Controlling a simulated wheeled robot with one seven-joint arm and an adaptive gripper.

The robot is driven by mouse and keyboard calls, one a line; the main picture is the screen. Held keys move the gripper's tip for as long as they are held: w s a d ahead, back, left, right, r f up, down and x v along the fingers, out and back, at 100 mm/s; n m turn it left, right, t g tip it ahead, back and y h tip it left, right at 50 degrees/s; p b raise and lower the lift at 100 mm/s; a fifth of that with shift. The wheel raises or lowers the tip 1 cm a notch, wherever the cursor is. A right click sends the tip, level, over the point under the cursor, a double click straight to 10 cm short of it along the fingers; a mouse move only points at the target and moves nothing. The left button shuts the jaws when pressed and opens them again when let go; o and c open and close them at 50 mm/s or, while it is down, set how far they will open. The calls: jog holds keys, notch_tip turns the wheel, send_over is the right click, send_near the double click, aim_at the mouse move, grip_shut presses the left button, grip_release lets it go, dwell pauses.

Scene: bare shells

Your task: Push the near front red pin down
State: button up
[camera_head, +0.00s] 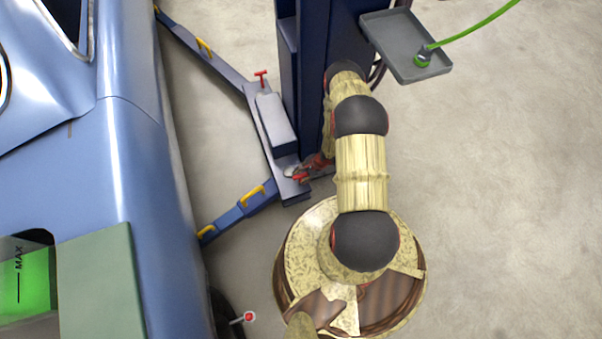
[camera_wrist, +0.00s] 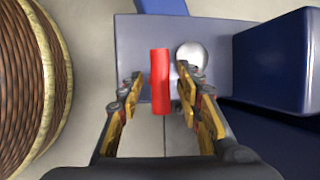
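The near front red pin (camera_wrist: 160,82) shows in the wrist view as a red bar standing over the grey-blue plate of the lift's base. In the head view the pin (camera_head: 301,178) is small, at the near end of the base, partly hidden by my gripper. My gripper (camera_wrist: 160,74) is open, with one yellow-and-dark finger on each side of the pin. A gap shows between each finger and the pin, so I see no grasp. A second red pin (camera_head: 262,74) stands at the far end of the base.
A silver round knob (camera_wrist: 191,55) sits right beside the pin. The blue lift column (camera_head: 312,80) rises behind my arm. Blue lift arms with yellow handles (camera_head: 253,193) reach towards the blue car (camera_head: 100,200). A grey tray (camera_head: 405,45) hangs at the column's right.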

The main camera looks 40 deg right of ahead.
jog(key=v, duration=1.1)
jog(key=shift+s+r, duration=0.15)
jog(key=shift+r, duration=0.2)
jog(key=shift+d, duration=0.15)
